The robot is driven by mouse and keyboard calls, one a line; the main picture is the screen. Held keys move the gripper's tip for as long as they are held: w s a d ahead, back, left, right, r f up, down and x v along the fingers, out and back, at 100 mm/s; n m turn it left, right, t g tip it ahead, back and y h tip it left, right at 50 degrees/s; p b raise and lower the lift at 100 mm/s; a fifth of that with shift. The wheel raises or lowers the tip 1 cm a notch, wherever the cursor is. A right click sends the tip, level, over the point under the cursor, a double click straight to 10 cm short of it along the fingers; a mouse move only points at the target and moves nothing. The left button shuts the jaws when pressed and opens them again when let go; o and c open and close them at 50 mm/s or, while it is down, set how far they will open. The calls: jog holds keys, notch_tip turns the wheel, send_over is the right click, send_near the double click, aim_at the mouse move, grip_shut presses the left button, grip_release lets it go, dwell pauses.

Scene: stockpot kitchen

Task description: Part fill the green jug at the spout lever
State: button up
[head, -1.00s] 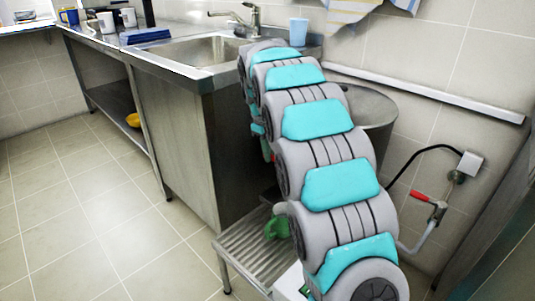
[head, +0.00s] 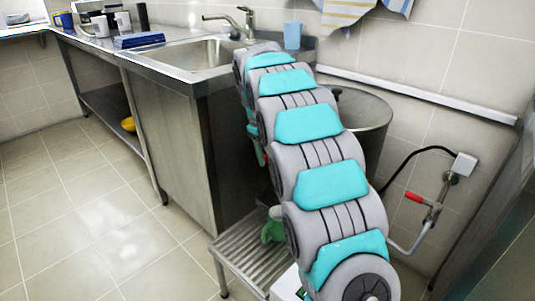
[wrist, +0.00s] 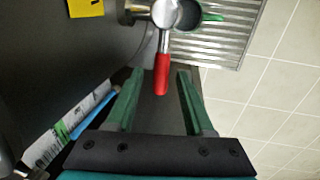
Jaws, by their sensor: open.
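The green jug (head: 271,230) stands on a low slatted metal stand, partly hidden by my arm in the head view. Only a small green part of the jug (wrist: 211,17) shows in the wrist view, beside and behind the spout. The spout (wrist: 163,14) is a round metal fitting on the dark side of the stockpot (head: 362,112). Its red lever (wrist: 162,76) points toward my gripper (wrist: 160,72). My gripper is open, with its green fingers on either side of the lever's end and a gap on both sides. In the head view my arm hides the gripper.
The slatted stand (head: 240,262) is under the spout. A second red-handled valve (head: 416,198) sits on the wall pipe at right. A sink counter (head: 170,130) is at left. A yellow label (wrist: 86,8) shows on the dark surface. The floor at left is clear.

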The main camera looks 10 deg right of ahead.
notch_tip(320, 180, up, 8)
jog(key=a, duration=0.1)
jog(key=shift+s+a+f, duration=0.15)
jog(key=shift+s+f, duration=0.05)
jog(key=shift+s, duration=0.2)
